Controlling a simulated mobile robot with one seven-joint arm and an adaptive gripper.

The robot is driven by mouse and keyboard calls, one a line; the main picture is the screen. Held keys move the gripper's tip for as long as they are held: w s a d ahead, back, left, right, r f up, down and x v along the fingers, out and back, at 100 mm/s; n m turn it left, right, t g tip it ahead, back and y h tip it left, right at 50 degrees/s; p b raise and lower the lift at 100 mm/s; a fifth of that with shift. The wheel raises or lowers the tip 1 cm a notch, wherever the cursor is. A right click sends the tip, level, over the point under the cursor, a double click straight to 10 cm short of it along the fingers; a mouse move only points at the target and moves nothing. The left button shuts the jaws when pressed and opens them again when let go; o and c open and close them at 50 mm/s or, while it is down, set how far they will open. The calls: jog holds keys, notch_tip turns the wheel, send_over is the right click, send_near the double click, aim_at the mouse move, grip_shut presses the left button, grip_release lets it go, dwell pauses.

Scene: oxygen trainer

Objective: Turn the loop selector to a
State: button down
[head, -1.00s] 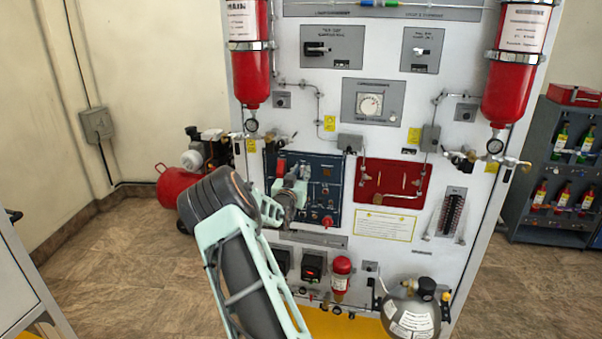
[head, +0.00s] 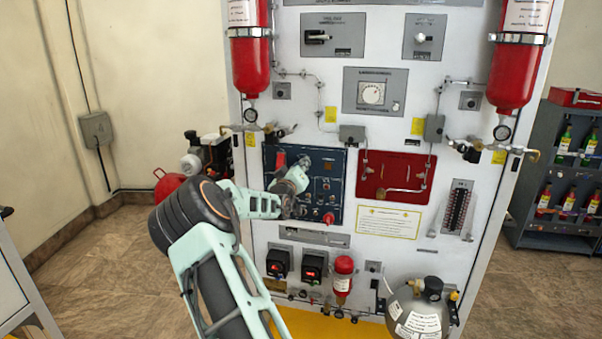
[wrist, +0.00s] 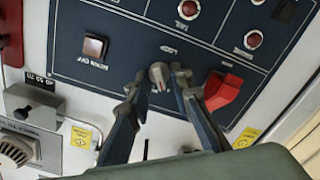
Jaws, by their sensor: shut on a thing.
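The blue control panel (head: 333,165) is mounted on the white upright board. In the wrist view a small grey knob (wrist: 158,74), which looks like the loop selector, sits on this panel (wrist: 120,55). My gripper (wrist: 157,84) is shut on the knob, one finger on each side. The knob's label is too small to read, so I cannot tell its setting. In the head view my gripper (head: 298,190) is against the panel's left half, and my wrist hides the knob.
A red switch cover (wrist: 223,90) stands close to the right finger. A red panel (head: 397,173) is right of the blue one. Red cylinders (head: 251,67) hang above. The floor in front left is clear.

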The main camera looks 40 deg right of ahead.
jog(key=shift+n+b, duration=0.45)
jog(key=shift+n, duration=0.35)
jog(key=c, duration=2.1)
grip_release()
jog(key=shift+a, duration=0.1)
jog(key=v, duration=1.2)
